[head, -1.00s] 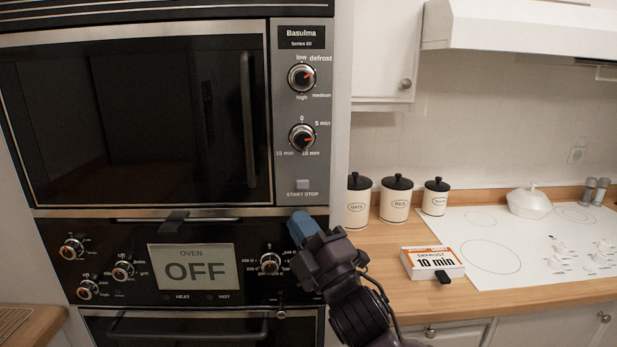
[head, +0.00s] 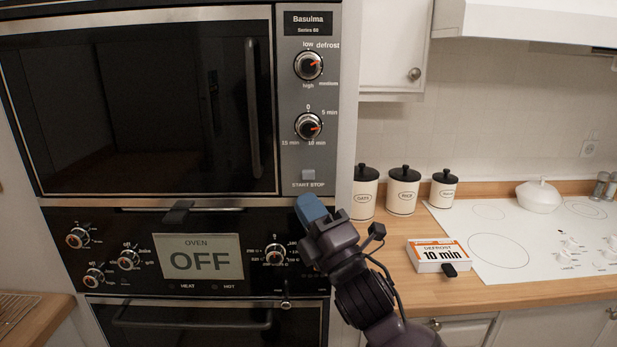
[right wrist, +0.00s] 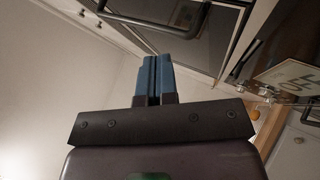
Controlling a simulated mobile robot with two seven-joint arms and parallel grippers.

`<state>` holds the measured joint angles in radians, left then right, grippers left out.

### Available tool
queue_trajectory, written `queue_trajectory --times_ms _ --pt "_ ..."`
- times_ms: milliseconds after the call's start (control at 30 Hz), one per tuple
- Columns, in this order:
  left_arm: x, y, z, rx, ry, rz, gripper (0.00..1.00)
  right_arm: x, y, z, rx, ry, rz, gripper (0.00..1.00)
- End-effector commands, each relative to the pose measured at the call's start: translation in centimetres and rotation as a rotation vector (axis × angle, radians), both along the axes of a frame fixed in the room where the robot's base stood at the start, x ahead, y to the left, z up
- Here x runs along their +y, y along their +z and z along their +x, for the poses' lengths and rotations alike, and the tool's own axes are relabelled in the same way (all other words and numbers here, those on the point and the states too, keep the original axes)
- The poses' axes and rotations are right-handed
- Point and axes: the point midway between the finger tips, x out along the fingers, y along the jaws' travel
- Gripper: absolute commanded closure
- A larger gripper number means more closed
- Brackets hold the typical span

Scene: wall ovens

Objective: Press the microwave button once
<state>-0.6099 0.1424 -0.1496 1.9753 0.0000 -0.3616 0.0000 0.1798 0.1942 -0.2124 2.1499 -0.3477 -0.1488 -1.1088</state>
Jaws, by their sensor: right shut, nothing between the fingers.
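The microwave (head: 290,150) is set in the wall at upper left, its dark door closed. Its small square start/stop button (head: 308,175) is low on the grey control panel, below two round dials. My right gripper (head: 308,203) is shut and empty, its blue fingertips just below the button and the START STOP label, apart from the button in the picture. In the right wrist view, the blue fingers (right wrist: 155,75) lie together and point toward the appliance front. The button cannot be made out there. My left gripper is not in view.
The oven panel (head: 145,285) with an OFF display (head: 203,260) and knobs is below the microwave.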

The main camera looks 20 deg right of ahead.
Motion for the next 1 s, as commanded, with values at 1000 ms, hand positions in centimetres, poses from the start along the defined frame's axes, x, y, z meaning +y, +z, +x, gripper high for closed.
queue_trajectory --times_ms 1000 --pt "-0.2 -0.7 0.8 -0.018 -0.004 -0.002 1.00 -2.1 0.0 7.4 0.000 0.000 0.001 1.00"
